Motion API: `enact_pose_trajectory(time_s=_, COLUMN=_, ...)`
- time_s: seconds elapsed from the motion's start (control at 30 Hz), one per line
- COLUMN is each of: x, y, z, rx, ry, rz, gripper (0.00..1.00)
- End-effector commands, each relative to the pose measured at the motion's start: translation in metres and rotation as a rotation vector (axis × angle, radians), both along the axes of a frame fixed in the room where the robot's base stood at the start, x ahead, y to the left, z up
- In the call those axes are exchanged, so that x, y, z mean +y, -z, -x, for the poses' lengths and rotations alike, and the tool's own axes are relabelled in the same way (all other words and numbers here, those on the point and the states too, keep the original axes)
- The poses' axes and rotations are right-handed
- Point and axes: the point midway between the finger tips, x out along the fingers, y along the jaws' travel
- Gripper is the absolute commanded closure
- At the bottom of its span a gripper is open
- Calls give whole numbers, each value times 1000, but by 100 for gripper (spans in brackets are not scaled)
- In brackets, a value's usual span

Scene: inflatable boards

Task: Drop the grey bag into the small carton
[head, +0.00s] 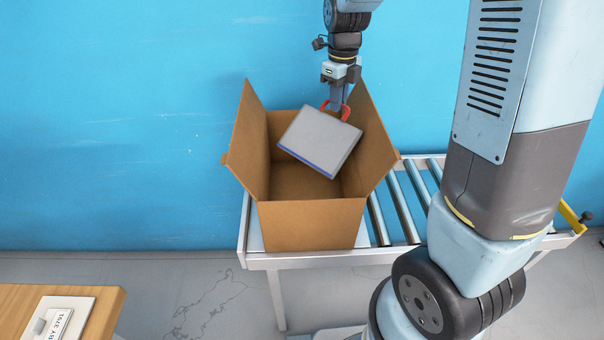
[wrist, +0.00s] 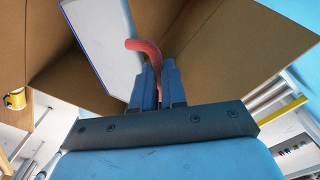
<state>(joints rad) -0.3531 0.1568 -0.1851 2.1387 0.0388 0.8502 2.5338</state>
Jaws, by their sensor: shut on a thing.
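The grey bag (head: 320,140) is a flat grey block with a blue lower edge and a red handle. It hangs tilted over the mouth of the small carton (head: 311,225), an open brown box with raised flaps. My gripper (head: 336,106) is above the carton's back right and shut on the red handle. In the wrist view my gripper (wrist: 157,100) pinches the red handle, and the pale side of the grey bag (wrist: 108,40) shows beside it. The bag hides part of the carton's inside; I cannot tell how deep the bag sits.
The carton stands at the left end of a roller conveyor (head: 412,197), whose rollers to the right are bare. A blue wall (head: 120,120) is close behind. A wooden table corner (head: 108,305) with a labelled plate (head: 62,318) is at the lower left.

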Motion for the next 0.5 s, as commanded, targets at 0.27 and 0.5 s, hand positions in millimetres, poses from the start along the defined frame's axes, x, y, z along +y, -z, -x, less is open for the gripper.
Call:
enact_pose_trajectory(time_s=0.27, x=-2, y=20, z=0, rx=1, ry=4, rz=1, gripper=100)
enact_pose_trajectory(time_s=0.5, x=-2, y=23, z=0, rx=0, ry=4, rz=0, gripper=100)
